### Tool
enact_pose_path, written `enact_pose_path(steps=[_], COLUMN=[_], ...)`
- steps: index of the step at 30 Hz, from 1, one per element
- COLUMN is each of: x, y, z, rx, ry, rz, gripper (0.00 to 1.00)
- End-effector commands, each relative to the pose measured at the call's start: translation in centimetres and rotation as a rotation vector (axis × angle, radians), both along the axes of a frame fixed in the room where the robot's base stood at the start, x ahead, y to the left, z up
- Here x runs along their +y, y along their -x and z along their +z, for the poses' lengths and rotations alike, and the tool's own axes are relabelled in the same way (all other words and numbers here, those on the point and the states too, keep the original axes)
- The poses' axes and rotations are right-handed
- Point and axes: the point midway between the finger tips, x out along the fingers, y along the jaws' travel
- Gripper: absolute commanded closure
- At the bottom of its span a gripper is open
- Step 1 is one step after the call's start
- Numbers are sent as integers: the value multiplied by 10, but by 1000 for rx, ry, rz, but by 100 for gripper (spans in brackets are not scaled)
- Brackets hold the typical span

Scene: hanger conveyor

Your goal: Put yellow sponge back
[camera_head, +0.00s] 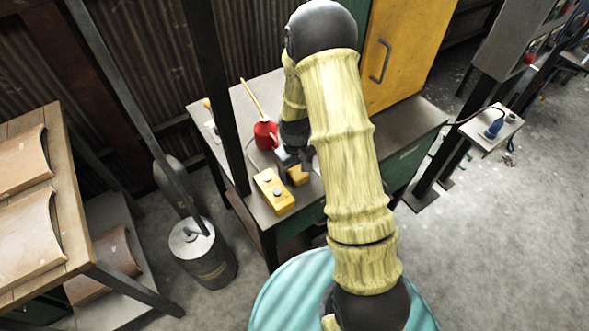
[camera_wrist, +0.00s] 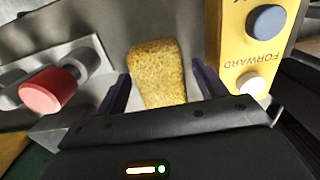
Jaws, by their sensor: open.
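The yellow sponge (camera_wrist: 158,70) lies on the grey bench top (camera_head: 234,100). In the wrist view it stands between the two fingers of my gripper (camera_wrist: 163,84), with a gap on each side. My gripper is open and not closed on it. In the head view the sponge (camera_head: 299,176) shows just below my gripper (camera_head: 296,162), which hides part of it. The arm comes down over the bench from the right.
A yellow control box (camera_head: 273,191) marked FORWARD, with buttons, sits close beside the sponge; it also shows in the wrist view (camera_wrist: 237,72). A red knob (camera_wrist: 42,90) is on the other side. A red oil can (camera_head: 265,135) and a yellow cabinet (camera_head: 408,50) stand behind.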

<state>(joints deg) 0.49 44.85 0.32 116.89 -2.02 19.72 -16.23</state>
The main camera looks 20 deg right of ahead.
Motion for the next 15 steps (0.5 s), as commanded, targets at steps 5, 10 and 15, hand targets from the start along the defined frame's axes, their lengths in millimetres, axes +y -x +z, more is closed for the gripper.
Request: enact_pose_path(steps=[5, 10, 15], x=[0, 1, 1], y=[-1, -2, -3], z=[12, 38, 72], rx=[-3, -5, -6], ry=[0, 0, 0], rz=[0, 0, 1], gripper=[29, 29, 29])
